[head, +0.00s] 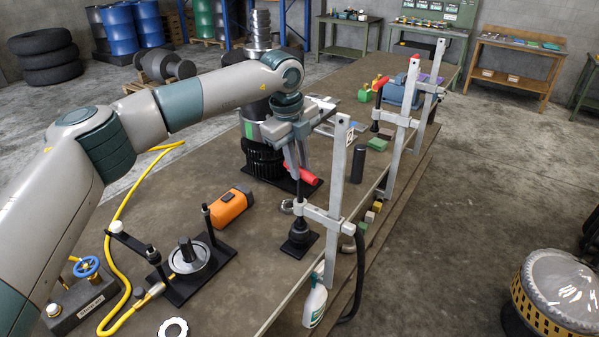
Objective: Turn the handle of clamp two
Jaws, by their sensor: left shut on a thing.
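The nearest bar clamp has an upright grey bar (337,165), a sliding arm (327,218) and a dark spindle with a red handle (302,174) lying tilted across its top. The spindle's lower end meets a dark round part (300,234) on a black plate. A second bar clamp (408,110) stands farther back. My right gripper is out of view.
A black geared housing (261,157) stands close behind my left gripper. An orange tool (229,207), a round fixture (189,257) and a yellow hose (115,225) lie on the bench's left. A spray bottle (315,303) hangs at the right edge. Small blocks line that edge.

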